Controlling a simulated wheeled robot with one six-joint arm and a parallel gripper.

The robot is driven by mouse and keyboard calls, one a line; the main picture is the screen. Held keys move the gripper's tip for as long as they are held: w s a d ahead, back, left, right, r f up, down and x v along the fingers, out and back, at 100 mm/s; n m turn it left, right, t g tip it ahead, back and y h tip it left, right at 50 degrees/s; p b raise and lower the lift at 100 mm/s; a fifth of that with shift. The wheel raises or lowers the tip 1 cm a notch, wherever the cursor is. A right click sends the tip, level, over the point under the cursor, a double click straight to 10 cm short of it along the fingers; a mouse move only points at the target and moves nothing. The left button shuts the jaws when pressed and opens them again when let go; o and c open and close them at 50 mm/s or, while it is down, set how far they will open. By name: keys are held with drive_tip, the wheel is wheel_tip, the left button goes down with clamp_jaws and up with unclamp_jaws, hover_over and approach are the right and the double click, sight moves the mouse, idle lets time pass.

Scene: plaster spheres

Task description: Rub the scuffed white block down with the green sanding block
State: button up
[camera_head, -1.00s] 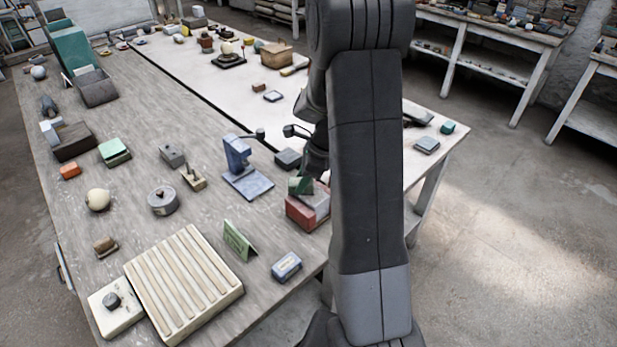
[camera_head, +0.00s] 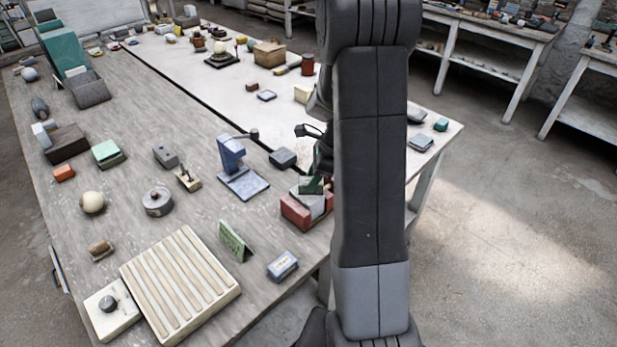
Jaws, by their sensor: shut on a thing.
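The green sanding block (camera_head: 311,185) lies over the far part of the scuffed white block, which looks pale grey here. The white block (camera_head: 315,204) sits in a red holder (camera_head: 295,213) near the right edge of the wooden table. My gripper (camera_head: 319,176) is shut on the green block from above. My own arm hides most of the gripper and the right side of the holder. I cannot tell whether the green block touches the white one, and scuff marks are too small to see.
A blue stand (camera_head: 240,178) and a dark grey block (camera_head: 283,158) stand close to the left and behind. A green folded card (camera_head: 234,241) and a blue-grey box (camera_head: 282,265) lie in front. A ribbed cream board (camera_head: 180,283) fills the front left.

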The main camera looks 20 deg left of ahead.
drive_tip(key=shift+s+a+r+p, duration=0.25)
drive_tip(key=shift+a+r+p, duration=0.2)
drive_tip(key=shift+a, duration=0.1)
drive_tip(key=shift+s+a+r+p, duration=0.2)
drive_tip(key=shift+a+r+p, duration=0.2)
drive_tip(key=shift+a, duration=0.1)
drive_tip(key=shift+f, duration=0.1)
drive_tip(key=shift+r+p, duration=1)
drive_tip(key=shift+r, duration=0.25)
wheel_tip(320, 180, up, 2)
drive_tip(key=shift+r+p, duration=0.1)
drive_tip(key=shift+p, duration=0.5)
drive_tip(key=shift+r, duration=0.9)
